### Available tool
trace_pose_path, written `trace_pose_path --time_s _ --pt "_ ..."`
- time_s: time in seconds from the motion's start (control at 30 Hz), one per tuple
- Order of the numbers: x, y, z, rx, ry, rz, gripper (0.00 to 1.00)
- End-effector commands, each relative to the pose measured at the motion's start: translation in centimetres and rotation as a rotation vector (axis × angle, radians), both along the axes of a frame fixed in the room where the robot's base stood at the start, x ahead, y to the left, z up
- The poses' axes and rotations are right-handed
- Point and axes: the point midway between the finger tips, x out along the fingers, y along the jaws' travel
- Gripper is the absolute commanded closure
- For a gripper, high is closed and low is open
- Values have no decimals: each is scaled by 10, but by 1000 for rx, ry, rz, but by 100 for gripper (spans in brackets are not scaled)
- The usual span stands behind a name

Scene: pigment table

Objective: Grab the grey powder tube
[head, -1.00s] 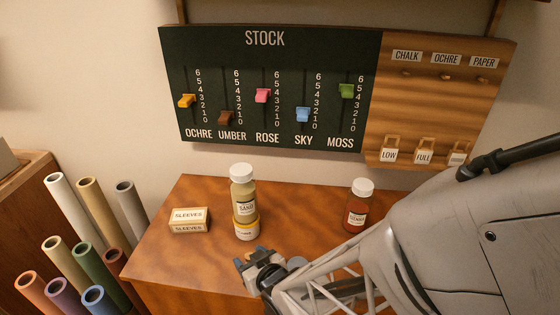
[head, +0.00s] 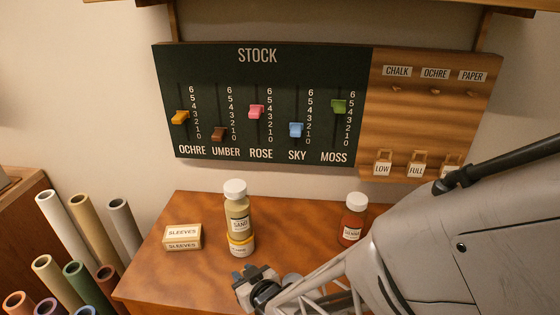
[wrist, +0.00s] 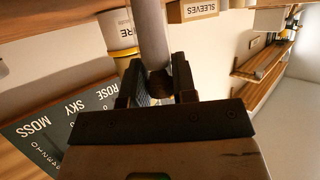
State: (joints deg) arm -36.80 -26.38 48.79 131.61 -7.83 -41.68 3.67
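In the head view a grey tube (head: 123,225) stands upright at the left, beside a white and a tan tube. My gripper (head: 250,274) is to the right of it, low over the front of the wooden table, with its fingertips apart. In the wrist view a grey cylinder (wrist: 152,35) runs from the top edge down to the space between my two fingers (wrist: 158,88); its end there is dark. I cannot tell whether the fingers touch it, or whether it is the same tube.
A small box marked SLEEVES (head: 183,237), a sand bottle (head: 237,215) above a yellow-banded jar (head: 241,246), and a red bottle (head: 353,225) stand on the table (head: 280,245). The STOCK board (head: 265,70) hangs behind. Coloured tubes crowd the lower left.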

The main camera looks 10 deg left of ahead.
Motion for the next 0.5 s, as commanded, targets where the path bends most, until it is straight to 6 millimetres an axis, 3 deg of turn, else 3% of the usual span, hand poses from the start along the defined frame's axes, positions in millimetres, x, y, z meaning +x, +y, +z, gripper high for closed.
trace_pose_path --time_s 0.07,0.5 --pt "0 0 0 0 0 0 98" --pt "0 0 5 0 0 0 98"
